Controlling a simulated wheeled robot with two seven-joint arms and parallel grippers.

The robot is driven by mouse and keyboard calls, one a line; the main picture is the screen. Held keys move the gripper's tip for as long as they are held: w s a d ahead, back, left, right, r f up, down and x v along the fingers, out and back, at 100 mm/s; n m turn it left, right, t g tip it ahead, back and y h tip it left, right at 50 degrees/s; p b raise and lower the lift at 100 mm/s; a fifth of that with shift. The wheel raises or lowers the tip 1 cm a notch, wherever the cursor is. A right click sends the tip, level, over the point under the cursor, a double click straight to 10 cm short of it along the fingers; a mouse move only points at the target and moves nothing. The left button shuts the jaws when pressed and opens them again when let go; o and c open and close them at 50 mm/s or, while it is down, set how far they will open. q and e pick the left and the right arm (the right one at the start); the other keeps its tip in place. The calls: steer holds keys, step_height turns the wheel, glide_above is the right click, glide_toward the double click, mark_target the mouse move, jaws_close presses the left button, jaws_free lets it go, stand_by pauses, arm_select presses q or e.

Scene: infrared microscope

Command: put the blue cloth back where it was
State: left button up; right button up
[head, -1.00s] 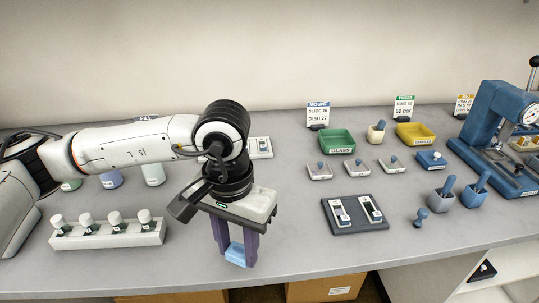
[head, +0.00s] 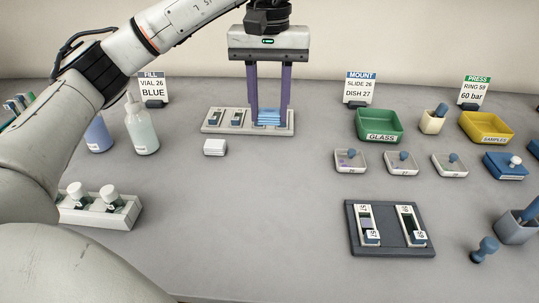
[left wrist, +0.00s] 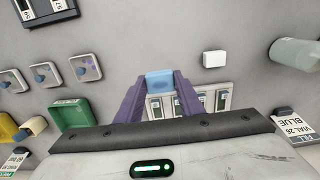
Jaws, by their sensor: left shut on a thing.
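The blue cloth (head: 269,117) is a small light-blue folded pad. My left gripper (head: 268,118) points down with its purple fingers shut on the cloth's two sides. The cloth also shows between the fingertips in the left wrist view (left wrist: 160,80). In the head view it appears at the right end of a pale slotted tray (head: 212,122) with small dark and white pieces in it. Whether the cloth touches the tray or hangs just above it, I cannot tell. The tray also shows behind the fingers in the left wrist view (left wrist: 226,100). My right gripper is not in view.
A small white block (head: 214,148) lies just in front of the tray. Bottles (head: 141,128) and a vial rack (head: 120,210) stand to the left. A green bin (head: 380,126), small dishes and a dark slide holder (head: 390,248) are to the right. The middle bench is clear.

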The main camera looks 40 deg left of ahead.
mark_target(269, 112)
arm_select(q)
step_height(269, 112, down, 4)
steer(key=shift+r+b, duration=0.1)
steer(key=shift+b, duration=0.3)
steer(key=shift+f, duration=0.5)
step_height(269, 112, down, 4)
steer(key=shift+r, duration=0.25)
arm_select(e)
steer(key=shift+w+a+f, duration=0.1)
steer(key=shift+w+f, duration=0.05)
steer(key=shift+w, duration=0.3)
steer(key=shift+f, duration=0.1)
arm_select(q)
steer(key=o, duration=1)
steer(key=shift+f, duration=0.1)
steer(key=shift+c, duration=0.2)
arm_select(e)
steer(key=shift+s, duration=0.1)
